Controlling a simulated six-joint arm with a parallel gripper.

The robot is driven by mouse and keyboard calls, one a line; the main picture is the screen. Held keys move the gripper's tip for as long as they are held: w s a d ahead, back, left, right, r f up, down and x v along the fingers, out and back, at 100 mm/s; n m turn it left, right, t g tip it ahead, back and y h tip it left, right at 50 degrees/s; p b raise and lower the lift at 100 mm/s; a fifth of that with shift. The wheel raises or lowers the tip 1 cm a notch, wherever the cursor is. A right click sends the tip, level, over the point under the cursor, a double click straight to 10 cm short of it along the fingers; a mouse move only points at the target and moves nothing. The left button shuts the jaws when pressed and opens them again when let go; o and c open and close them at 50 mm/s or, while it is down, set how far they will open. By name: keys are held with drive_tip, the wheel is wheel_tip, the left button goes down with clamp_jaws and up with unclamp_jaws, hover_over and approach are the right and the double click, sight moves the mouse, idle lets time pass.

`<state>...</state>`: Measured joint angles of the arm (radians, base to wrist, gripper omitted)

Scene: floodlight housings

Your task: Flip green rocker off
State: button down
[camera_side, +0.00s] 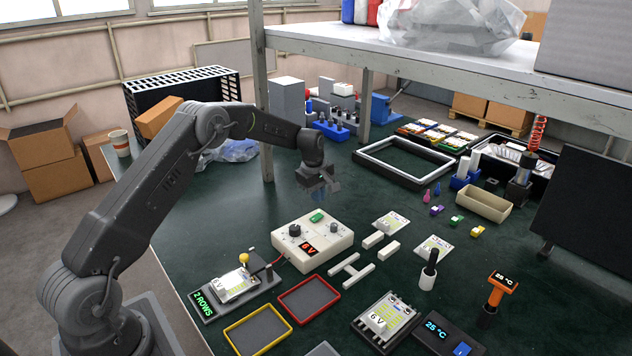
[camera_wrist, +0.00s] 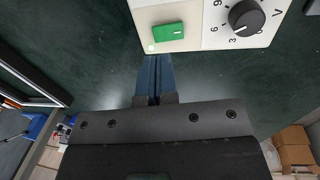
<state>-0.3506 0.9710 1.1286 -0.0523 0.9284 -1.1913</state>
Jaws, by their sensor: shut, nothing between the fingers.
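The green rocker (camera_side: 317,216) is set in the top of a cream control box (camera_side: 325,258), near its back edge. My gripper (camera_side: 328,186) is shut and empty, above and behind the box in the side view. It also shows in the wrist view (camera_wrist: 155,62), its fingers together, pointing toward the rocker. I cannot tell the exact gap; contact is not visible.
White bars (camera_side: 358,275) lie right of the box. A red-rimmed tray (camera_side: 309,299) and a yellow-rimmed tray (camera_side: 258,330) lie in front. A board with a yellow-knobbed lever (camera_side: 244,258) stands left. A shelf post (camera_side: 259,90) rises behind my arm.

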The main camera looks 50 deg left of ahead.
sight(316, 218)
drive_tip(key=f, duration=0.5)
drive_tip(key=shift+w+f, duration=0.35)
drive_tip(key=shift+f, duration=0.05)
drive_tip(key=shift+w+f, duration=0.1)
drive_tip(key=shift+f, duration=0.25)
drive_tip(key=shift+s+r, duration=0.15)
drive_tip(key=shift+s, duration=0.75)
drive_tip(key=shift+r, duration=0.1)
wheel_tip(316, 218, up, 14)
drive_tip(key=s, duration=0.1)
drive_tip(key=shift+s, duration=0.3)
